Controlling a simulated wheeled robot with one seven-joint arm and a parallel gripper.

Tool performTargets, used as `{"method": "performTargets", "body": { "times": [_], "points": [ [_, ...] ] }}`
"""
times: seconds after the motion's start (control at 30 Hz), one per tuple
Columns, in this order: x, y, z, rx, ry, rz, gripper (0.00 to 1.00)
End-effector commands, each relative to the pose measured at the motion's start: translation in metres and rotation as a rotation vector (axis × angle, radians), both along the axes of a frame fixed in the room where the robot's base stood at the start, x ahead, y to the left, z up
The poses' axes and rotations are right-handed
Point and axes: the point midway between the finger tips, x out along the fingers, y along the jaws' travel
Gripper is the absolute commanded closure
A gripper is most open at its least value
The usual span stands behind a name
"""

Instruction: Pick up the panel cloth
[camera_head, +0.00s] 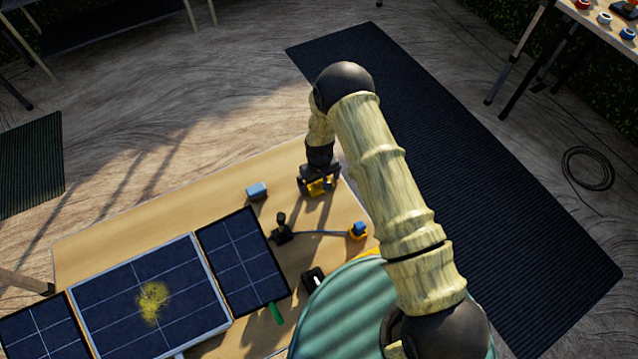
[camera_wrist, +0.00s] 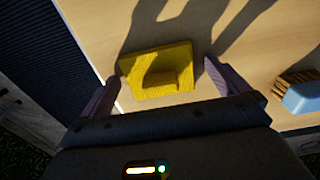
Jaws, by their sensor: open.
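The panel cloth looks like a yellow folded piece with a raised ridge in its middle; in the wrist view the cloth (camera_wrist: 176,58) lies flat on the tan table. In the head view the cloth (camera_head: 318,187) shows at the table's far right corner, partly covered by my gripper (camera_head: 320,180). In the wrist view my gripper (camera_wrist: 162,72) is open, with one finger at the cloth's left side and one at its right. The cloth lies between the fingertips, and I cannot tell whether they touch it.
A blue brush (camera_head: 257,191) lies left of my gripper. A black stand (camera_head: 282,230) with a thin rod leads to a blue and yellow piece (camera_head: 357,231). Dark solar panels (camera_head: 120,285), one with a yellow smear, fill the table's left part.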

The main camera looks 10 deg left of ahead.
Motion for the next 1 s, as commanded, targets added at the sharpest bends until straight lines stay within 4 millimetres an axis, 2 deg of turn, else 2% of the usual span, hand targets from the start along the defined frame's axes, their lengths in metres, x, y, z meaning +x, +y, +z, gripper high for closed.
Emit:
{"method": "performTargets", "body": {
  "times": [0.27, 0.5, 0.83, 1.0],
  "points": [
    [0.000, 0.000, 0.000, 0.000, 0.000, 0.000, 0.00],
    [0.000, 0.000, 0.000, 0.000, 0.000, 0.000, 0.46],
    [0.000, 0.000, 0.003, 0.000, 0.000, 0.000, 0.46],
    [0.000, 0.001, 0.020, 0.001, -0.001, 0.002, 0.46]
  ]
}}
